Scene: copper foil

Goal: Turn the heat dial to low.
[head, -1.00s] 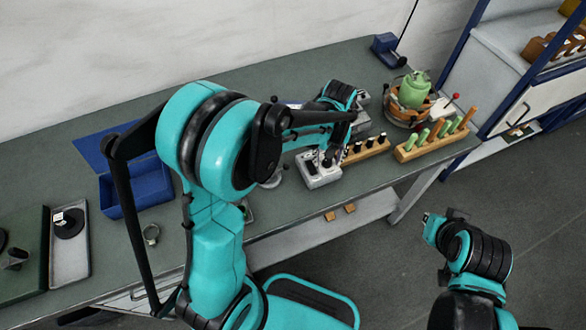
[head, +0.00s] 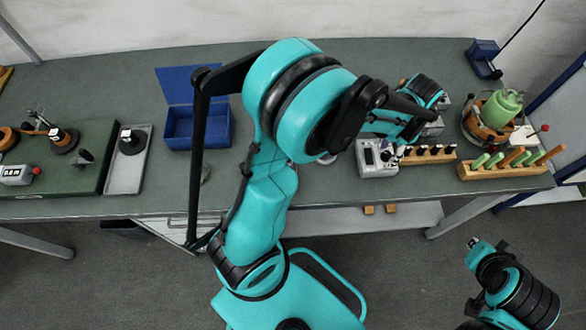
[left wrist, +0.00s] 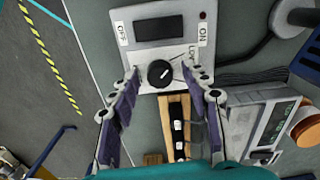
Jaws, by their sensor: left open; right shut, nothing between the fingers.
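The heat dial (left wrist: 160,73) is a round black knob with a pale pointer mark on a grey control box (left wrist: 148,14). In the left wrist view its mark points up and to the right, toward lettering that seems to read LOW. The box also shows in the head view (head: 366,158). My left gripper (left wrist: 160,69) is open, with one fingertip on each side of the dial; I cannot tell whether they touch it. In the head view my left gripper (head: 400,148) is at the box, partly hidden by my arm. My right gripper (head: 474,243) is shut and empty, away from the table.
A wooden rack with black-topped pieces (head: 430,158) stands right beside the box. Further right are a rack of green and wooden handles (head: 512,168) and a green canister (head: 503,103). A blue open bin (head: 198,128) and a grey tray (head: 122,176) lie to the left.

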